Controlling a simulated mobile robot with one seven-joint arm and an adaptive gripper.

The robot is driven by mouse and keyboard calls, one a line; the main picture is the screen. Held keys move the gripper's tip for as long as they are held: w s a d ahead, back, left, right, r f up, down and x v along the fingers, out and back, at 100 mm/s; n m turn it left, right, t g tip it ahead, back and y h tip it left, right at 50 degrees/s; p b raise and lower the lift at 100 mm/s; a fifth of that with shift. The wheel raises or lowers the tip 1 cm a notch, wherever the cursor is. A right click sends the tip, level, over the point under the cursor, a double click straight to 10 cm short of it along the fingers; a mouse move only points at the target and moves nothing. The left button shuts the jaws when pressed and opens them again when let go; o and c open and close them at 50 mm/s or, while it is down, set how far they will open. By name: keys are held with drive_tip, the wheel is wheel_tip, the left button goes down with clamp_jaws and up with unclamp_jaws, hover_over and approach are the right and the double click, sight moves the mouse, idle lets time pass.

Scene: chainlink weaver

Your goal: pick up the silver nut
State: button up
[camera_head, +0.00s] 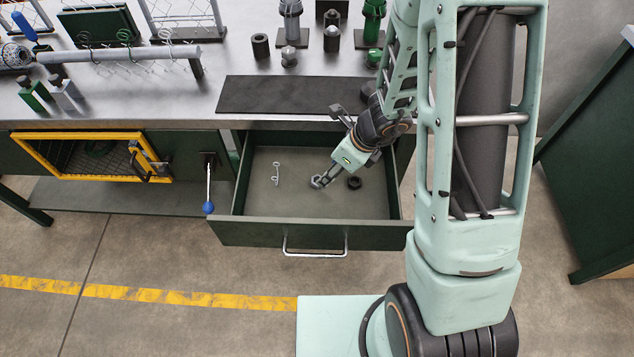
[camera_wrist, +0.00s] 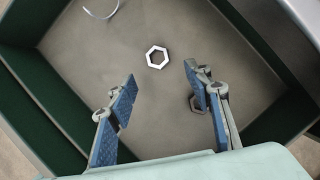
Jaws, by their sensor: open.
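The silver nut (camera_wrist: 157,57) is a bright hexagonal ring lying flat on the drawer floor in the wrist view. My gripper (camera_wrist: 160,76) is open, with its two blue-padded fingers apart and nothing between the pads. The nut appears just beyond the fingertips, roughly centred between them, and not touching either finger. In the head view my gripper (camera_head: 318,182) reaches down into the open drawer (camera_head: 300,208); there I cannot clearly separate the nut from the fingertips. A dark nut (camera_head: 354,183) lies to the right of the gripper; in the wrist view the right finger partly hides it.
A pale S-shaped hook (camera_head: 276,173) lies left of my gripper in the drawer. The drawer walls enclose the space, with a handle (camera_head: 315,252) at the front. The workbench with a black mat (camera_head: 275,95) stands behind. Drawer floor around the silver nut is clear.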

drive_tip(key=shift+b+x, duration=1.05)
drive_tip(key=shift+x, duration=2.1)
drive_tip(key=shift+a, duration=0.15)
drive_tip(key=shift+c, duration=0.2)
drive_tip(key=shift+r, duration=0.1)
clamp_jaws()
